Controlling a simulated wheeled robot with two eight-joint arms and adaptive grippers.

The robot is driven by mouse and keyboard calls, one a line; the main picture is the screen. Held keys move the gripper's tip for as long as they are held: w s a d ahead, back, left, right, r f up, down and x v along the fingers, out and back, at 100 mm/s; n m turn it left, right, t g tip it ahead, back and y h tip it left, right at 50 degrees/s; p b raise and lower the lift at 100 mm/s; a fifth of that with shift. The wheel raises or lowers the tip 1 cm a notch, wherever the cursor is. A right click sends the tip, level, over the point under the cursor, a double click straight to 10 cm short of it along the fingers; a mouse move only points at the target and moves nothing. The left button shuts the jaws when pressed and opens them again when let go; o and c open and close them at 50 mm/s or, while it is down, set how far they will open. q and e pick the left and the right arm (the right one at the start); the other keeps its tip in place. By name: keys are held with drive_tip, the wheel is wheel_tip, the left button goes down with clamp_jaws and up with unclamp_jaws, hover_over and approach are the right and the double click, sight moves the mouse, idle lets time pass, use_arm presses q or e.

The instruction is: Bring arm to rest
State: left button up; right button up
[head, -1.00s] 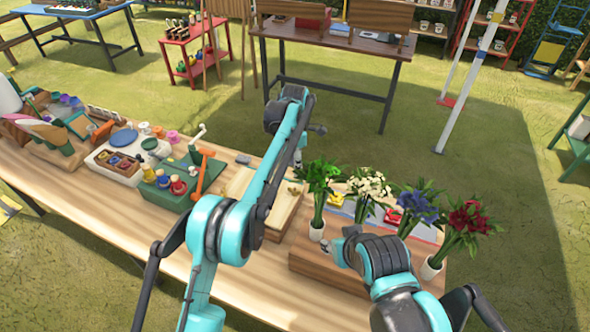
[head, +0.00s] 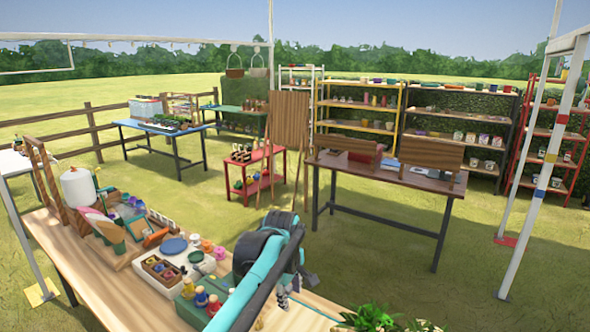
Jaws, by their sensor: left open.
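My left arm rises from the bottom edge in the head view, with its teal links and dark joint over the wooden table (head: 80,250). My left gripper (head: 284,291) shows only in small part beside the arm, above the table near its far edge. It is open, and I see nothing held in it. Most of it is hidden behind my arm. My right arm and gripper are out of view. Tops of green foliage (head: 372,318) show at the bottom edge, right of my left arm.
Small coloured bottles (head: 201,296), a blue round lid (head: 174,246) and a white jug (head: 78,187) crowd the table's left part. A dark brown table (head: 400,174), a red stand (head: 252,165) and shelves (head: 360,103) stand beyond. Open grass lies between.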

use_arm(q)
drive_tip(key=s+a+f+m+t, duration=0.1)
drive_tip(key=s+a+f+m, duration=0.2)
drive_tip(key=s, duration=0.5)
drive_tip(key=s+a+f+m+t+b, duration=0.1)
drive_tip(key=s+a+f+m+t, duration=0.1)
drive_tip(key=s+a, duration=0.6)
drive_tip(key=s+a+f+m+t+b, duration=0.1)
drive_tip(key=s+a+f+m, duration=0.3)
drive_tip(key=s, duration=0.6)
drive_tip(key=a+m, duration=0.1)
drive_tip(key=m, duration=0.1)
drive_tip(key=shift+a+f+m+t+y, duration=0.15)
drive_tip(key=shift+a+m+t+y, duration=0.15)
drive_tip(key=shift+a+t+y, duration=0.1)
